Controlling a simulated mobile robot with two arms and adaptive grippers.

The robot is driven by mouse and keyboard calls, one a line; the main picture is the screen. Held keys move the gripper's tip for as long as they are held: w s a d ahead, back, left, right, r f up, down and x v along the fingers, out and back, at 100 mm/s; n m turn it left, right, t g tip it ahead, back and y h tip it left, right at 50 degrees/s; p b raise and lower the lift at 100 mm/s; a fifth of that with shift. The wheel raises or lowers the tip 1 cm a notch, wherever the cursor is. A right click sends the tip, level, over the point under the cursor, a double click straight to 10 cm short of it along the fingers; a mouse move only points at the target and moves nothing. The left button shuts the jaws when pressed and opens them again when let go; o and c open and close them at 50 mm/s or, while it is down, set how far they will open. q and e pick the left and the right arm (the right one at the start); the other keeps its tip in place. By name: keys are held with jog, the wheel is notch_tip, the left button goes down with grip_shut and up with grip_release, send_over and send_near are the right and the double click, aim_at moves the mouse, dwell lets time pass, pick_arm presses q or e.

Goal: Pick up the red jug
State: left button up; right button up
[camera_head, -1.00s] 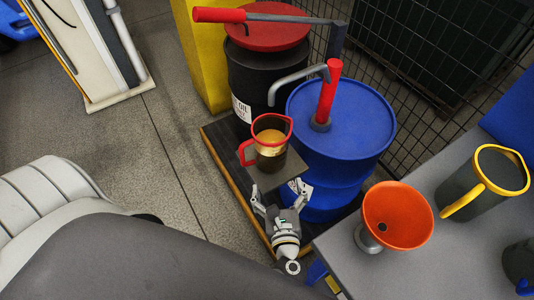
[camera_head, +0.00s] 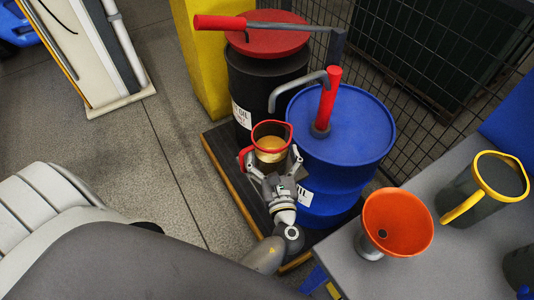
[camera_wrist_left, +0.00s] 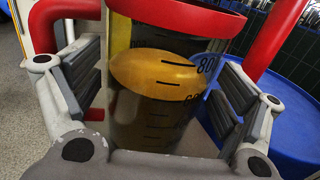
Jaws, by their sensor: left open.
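The red jug (camera_head: 271,142) has a dark see-through body, a red rim and handle, and amber liquid inside. In the head view it is in front of the black and blue drums. My left gripper (camera_head: 270,166) is open around the jug's body, one finger on each side. In the left wrist view the jug (camera_wrist_left: 160,90) fills the middle between the open fingers of the left gripper (camera_wrist_left: 160,95), with its handle at the upper left. Whether the fingers touch it I cannot tell. The jug's underside is hidden. My right gripper is not in view.
A blue drum (camera_head: 350,120) with a red-handled pump stands close right of the jug. A black drum (camera_head: 265,80) with a red lid stands behind. A grey table (camera_head: 420,265) holds an orange funnel (camera_head: 398,220) and a yellow-rimmed jug (camera_head: 485,190). Floor is clear at left.

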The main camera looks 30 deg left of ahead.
pick_arm(q)
jog(key=shift+x, duration=1.1)
jog(key=c, duration=1.2)
jog(key=shift+c, duration=0.5)
jog(key=shift+r, duration=0.15)
